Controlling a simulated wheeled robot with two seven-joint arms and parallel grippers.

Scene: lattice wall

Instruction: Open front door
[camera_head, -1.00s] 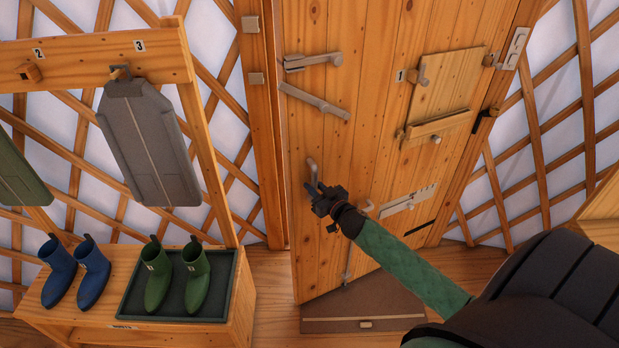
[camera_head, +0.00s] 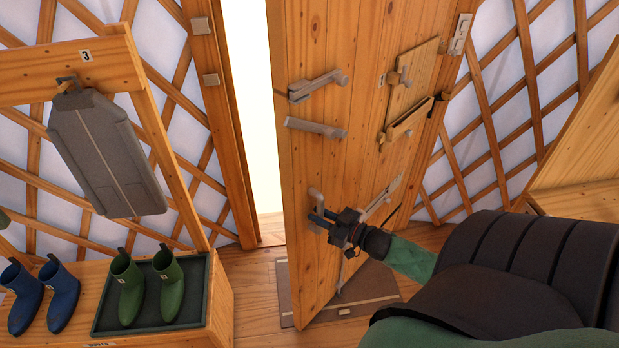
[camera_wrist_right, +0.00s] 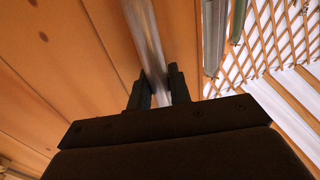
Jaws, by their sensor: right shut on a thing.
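The wooden front door (camera_head: 330,140) stands partly open in the head view, with a bright gap between its left edge and the frame post (camera_head: 212,110). My right gripper (camera_head: 320,219) is at the door's lower left side, at the metal pull handle (camera_head: 315,200). In the right wrist view my right gripper (camera_wrist_right: 158,88) has its two fingers on either side of the metal handle bar (camera_wrist_right: 147,40), shut on it. Two bolts, an upper latch (camera_head: 318,86) and a lower bar (camera_head: 315,127), sit on the door above the handle. My left gripper is not in view.
A bench with a dark boot tray (camera_head: 190,318), green boots (camera_head: 168,285) and blue boots (camera_head: 58,295) stands at left. A grey hanging case (camera_head: 105,155) is above it. A brown mat (camera_head: 290,290) lies under the door. Lattice wall and wooden furniture (camera_head: 580,150) are at right.

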